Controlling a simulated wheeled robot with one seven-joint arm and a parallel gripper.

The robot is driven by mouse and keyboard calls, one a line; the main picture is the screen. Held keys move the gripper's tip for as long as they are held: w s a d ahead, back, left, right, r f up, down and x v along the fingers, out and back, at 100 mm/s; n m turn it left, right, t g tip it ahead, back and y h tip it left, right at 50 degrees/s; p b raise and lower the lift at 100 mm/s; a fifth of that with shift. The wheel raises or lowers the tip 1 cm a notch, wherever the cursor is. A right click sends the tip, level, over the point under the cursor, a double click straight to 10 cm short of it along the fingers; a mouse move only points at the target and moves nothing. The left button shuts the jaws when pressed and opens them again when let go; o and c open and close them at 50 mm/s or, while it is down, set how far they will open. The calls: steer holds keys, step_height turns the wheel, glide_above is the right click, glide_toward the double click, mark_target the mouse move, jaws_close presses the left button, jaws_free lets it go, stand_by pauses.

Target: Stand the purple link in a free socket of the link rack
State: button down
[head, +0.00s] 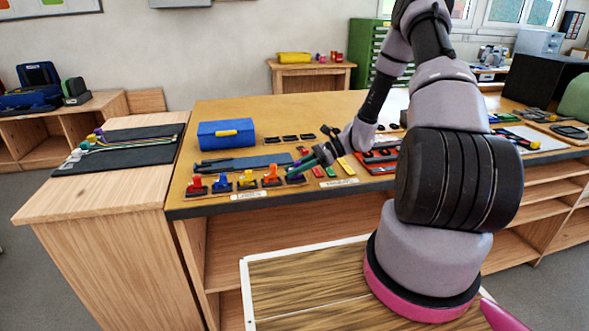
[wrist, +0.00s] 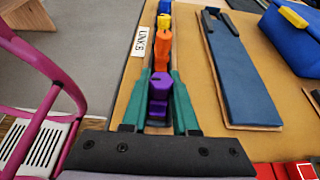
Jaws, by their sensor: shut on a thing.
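The purple link (wrist: 159,88) stands between the green fingers of my gripper (wrist: 160,76), which is shut on it. In the head view my gripper (head: 293,171) is low at the right end of the link row, over the front of the bench. The link rack is a row of dark sockets (head: 222,190) there; red (head: 194,184), blue (head: 221,182), yellow (head: 247,180) and orange (head: 271,175) links stand upright in it. The orange link (wrist: 161,48) is just ahead of the purple one in the wrist view. Whether the purple link's foot is seated in a socket is hidden.
A "LINKS" label (wrist: 139,42) lies beside the row at the bench edge. A long blue mat (wrist: 239,68) and a blue box (head: 226,134) lie behind the row. Red pieces (wrist: 290,171) and a red tray (head: 377,160) are to the right.

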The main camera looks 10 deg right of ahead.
steer(key=shift+f, duration=0.55)
steer(key=c, duration=0.6)
jaws_free()
steer(key=v, duration=1)
steer(key=shift+d+r, duration=0.15)
steer(key=shift+d, duration=0.2)
steer(key=s+a+r+n+h, duration=0.2)
steer(key=s+r+n+h, duration=0.2)
steer(key=r, duration=0.7)
steer(key=s+a+r+n+h, duration=0.1)
steer(key=s+r+n+h, duration=0.3)
steer(key=r, duration=0.6)
steer(key=s+r+n+t+h, duration=0.3)
steer(key=s+r+n+t, duration=0.2)
steer(key=s+r, duration=0.8)
steer(key=shift+s+a+r+n+t, duration=0.4)
steer(key=shift+s+t, duration=0.35)
steer(key=shift+t, duration=0.45)
